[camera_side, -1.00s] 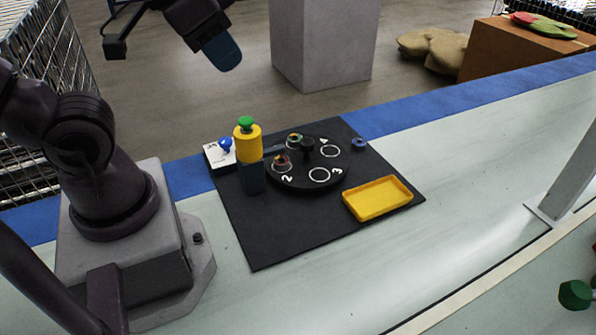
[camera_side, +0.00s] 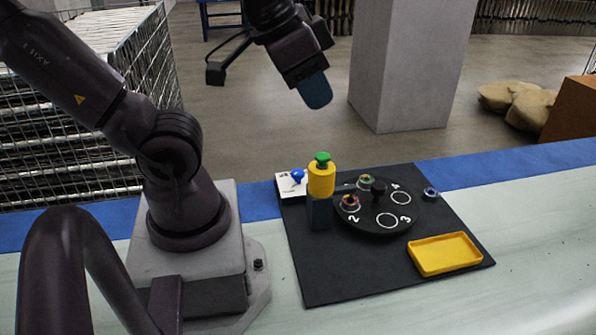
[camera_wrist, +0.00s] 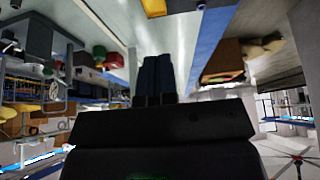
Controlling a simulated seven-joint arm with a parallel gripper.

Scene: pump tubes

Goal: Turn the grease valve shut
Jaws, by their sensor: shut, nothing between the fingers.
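A small blue handle (camera_side: 298,175) stands on a white plate (camera_side: 290,190) at the back left corner of the black mat; it looks like the valve, but its turn position is too small to read. Beside it stands a yellow cylinder (camera_side: 321,181) with a green cap (camera_side: 322,158) on a dark blue block (camera_side: 320,213). My gripper (camera_side: 316,92) hangs in the air well above the yellow cylinder, touching nothing. In the wrist view its dark blue fingers (camera_wrist: 157,78) are together and empty. The wrist view does not show the valve.
A black round turntable (camera_side: 370,222) with numbered circles carries small ringed parts at two places. A yellow tray (camera_side: 444,255) lies at the mat's right, and a small blue ring (camera_side: 430,193) at its back right. The black mat (camera_side: 335,275) is bare in front.

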